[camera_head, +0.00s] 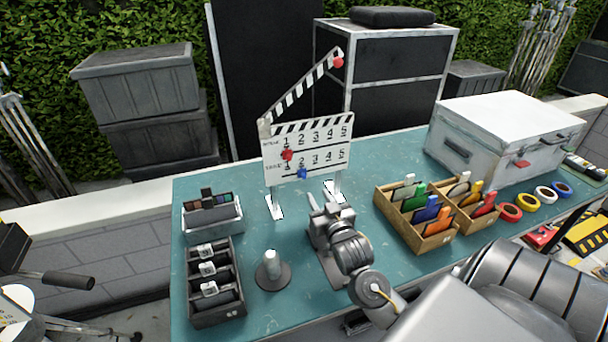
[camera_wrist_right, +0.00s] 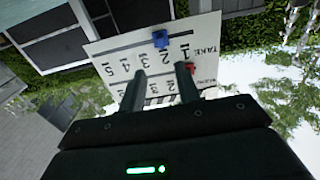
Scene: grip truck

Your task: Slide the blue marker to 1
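The white clapperboard (camera_head: 310,170) stands on the teal table, with two rows of numbers 1 to 5 and a raised striped arm. The blue marker (camera_head: 302,173) sits at its lower edge, about under the 2 of the lower row; it also shows in the right wrist view (camera_wrist_right: 160,39). A red marker (camera_head: 287,155) sits at 1 on the upper row. My right gripper (camera_head: 324,197) is in front of the board and below the blue marker, apart from it. In the right wrist view its two fingers (camera_wrist_right: 161,72) are spread with nothing between them.
A wooden box (camera_head: 417,246) of coloured pieces stands right of my right gripper. A silver case (camera_head: 500,115) and tape rolls are farther right. Black trays (camera_head: 215,310) and a grey round stand (camera_head: 272,275) are on the left. Bare table lies just left of the gripper.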

